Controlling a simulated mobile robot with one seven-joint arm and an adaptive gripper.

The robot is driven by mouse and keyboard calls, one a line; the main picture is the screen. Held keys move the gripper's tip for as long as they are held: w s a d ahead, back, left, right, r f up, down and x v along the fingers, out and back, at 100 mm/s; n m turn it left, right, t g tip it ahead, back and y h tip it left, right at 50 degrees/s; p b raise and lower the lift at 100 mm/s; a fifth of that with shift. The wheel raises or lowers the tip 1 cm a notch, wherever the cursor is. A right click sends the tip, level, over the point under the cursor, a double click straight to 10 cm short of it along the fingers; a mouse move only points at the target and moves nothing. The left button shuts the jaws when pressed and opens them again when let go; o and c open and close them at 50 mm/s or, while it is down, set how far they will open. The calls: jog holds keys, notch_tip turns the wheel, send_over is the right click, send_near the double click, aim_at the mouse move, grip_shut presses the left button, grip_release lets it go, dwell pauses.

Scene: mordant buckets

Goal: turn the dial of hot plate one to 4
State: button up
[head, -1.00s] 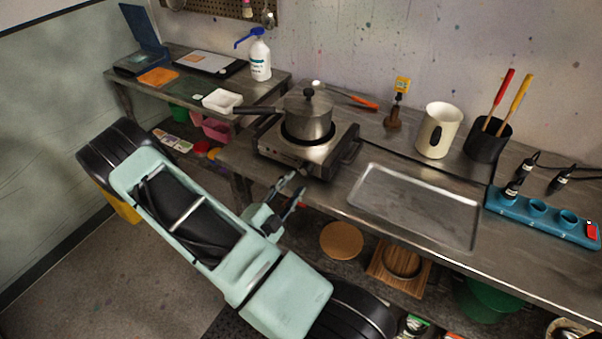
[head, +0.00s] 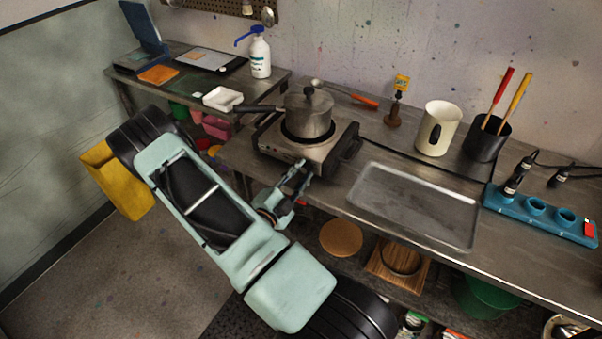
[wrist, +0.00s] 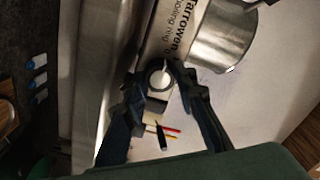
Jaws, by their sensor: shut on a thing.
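The hot plate (head: 290,150) stands on the metal bench with a lidded steel pot (head: 308,115) on its ring. Its front panel (wrist: 172,32) shows printed lettering in the wrist view. The round dial (wrist: 160,79) on that panel has a pale pointer line; I cannot read the setting it points to. My gripper (wrist: 158,84) has a finger on each side of the dial and is shut on it. In the head view my gripper (head: 297,174) is at the panel's front, and its fingers hide the dial.
The pot's handle (head: 258,109) sticks out left over the bench towards a white tray (head: 222,98). An empty metal tray (head: 415,205) lies right of the hot plate. A lower shelf below holds a round cork mat (head: 341,239). A yellow object (head: 117,180) shows behind my arm.

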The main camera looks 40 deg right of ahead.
jog(key=shift+m, duration=0.4)
jog(key=m, duration=0.2)
jog(key=shift+m+b, duration=0.4)
jog(key=m, duration=0.3)
jog(key=shift+m+b, duration=0.3)
jog(key=m+b, duration=0.1)
jog(key=m, duration=0.6)
jog(key=m+b, duration=0.1)
jog(key=m, duration=0.3)
jog(key=shift+f, duration=0.1)
jog(key=m+b, duration=0.1)
jog(key=m, duration=0.2)
jog(key=shift+m, duration=0.3)
jog(key=m+b, duration=0.1)
jog(key=m, duration=0.3)
jog(key=shift+m+b, duration=0.65)
jog(key=shift+m, duration=0.65)
